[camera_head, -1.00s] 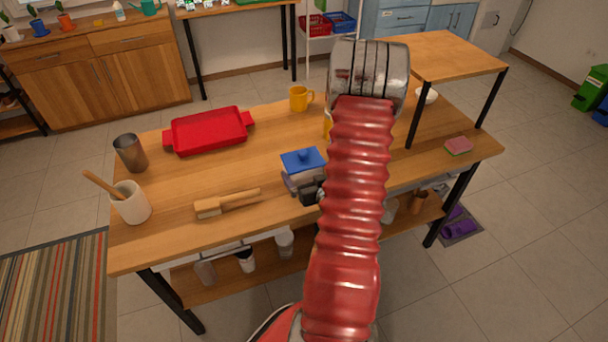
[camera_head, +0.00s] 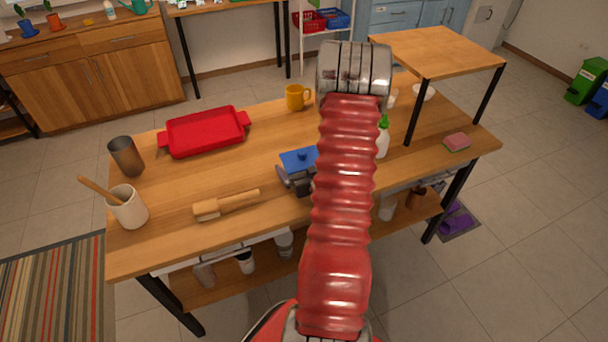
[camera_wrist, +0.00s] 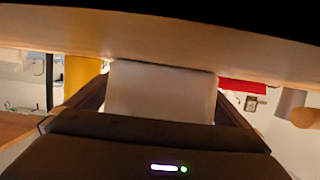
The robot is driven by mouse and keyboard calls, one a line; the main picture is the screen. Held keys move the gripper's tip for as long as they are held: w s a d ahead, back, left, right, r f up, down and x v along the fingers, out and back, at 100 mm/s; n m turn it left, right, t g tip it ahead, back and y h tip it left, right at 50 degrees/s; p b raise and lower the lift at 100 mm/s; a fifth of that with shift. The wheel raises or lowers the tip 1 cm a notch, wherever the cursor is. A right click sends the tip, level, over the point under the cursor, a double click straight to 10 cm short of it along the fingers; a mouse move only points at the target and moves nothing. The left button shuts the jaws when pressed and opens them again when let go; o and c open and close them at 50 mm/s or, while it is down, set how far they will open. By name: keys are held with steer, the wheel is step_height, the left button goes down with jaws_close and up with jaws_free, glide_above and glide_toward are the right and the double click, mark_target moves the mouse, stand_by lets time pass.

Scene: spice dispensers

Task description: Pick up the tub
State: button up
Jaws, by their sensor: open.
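The tub (camera_head: 300,159) has a blue lid with a small knob and stands on the wooden table, left of my red arm. My arm partly hides it in the head view. My gripper (camera_head: 295,178) is low at the tub's near side, its dark fingers beside the tub. In the wrist view, which looks upside down, the tub's pale wall (camera_wrist: 160,92) shows between the two open fingers of my gripper (camera_wrist: 162,80), one on each side. I cannot tell whether the fingers touch it. The lid is not visible there.
On the table (camera_head: 260,135) are a wooden brush (camera_head: 226,204), a red tray (camera_head: 203,132), a yellow mug (camera_head: 297,97), a metal cup (camera_head: 126,156), a white crock (camera_head: 127,207) and a green-capped bottle (camera_head: 383,140). A raised wooden shelf (camera_head: 437,52) stands at right.

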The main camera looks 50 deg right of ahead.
steer(key=c, duration=1.1)
steer(key=shift+r, duration=0.2)
steer(key=shift+r, duration=4.9)
